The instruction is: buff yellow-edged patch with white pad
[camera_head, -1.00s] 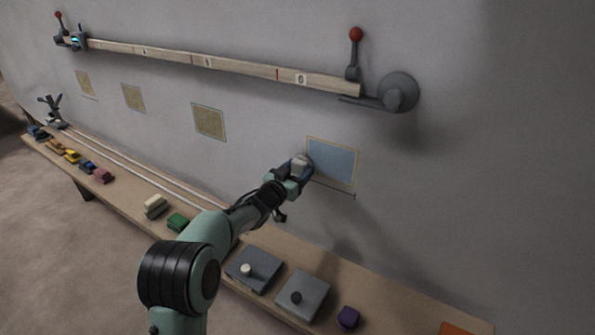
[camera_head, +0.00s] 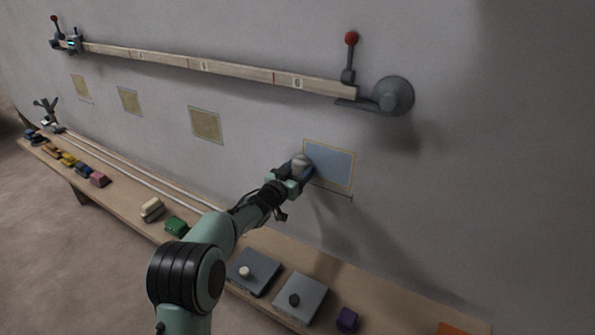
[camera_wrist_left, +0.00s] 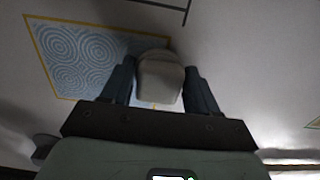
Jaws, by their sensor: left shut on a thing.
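The yellow-edged patch (camera_head: 332,165) is a blue-grey rectangle on the wall, right of centre in the head view. In the left wrist view the patch (camera_wrist_left: 80,58) shows fine circular swirl marks. My left gripper (camera_head: 297,170) is at the patch's left edge, shut on the white pad (camera_head: 300,162). In the left wrist view the pad (camera_wrist_left: 160,78) sits between the two fingers and overlaps the patch's edge. Whether the pad touches the wall, I cannot tell. My right gripper is not in view.
A long rail (camera_head: 205,67) runs along the wall above, ending at a grey disc (camera_head: 393,95). Several tan patches (camera_head: 205,125) are to the left.

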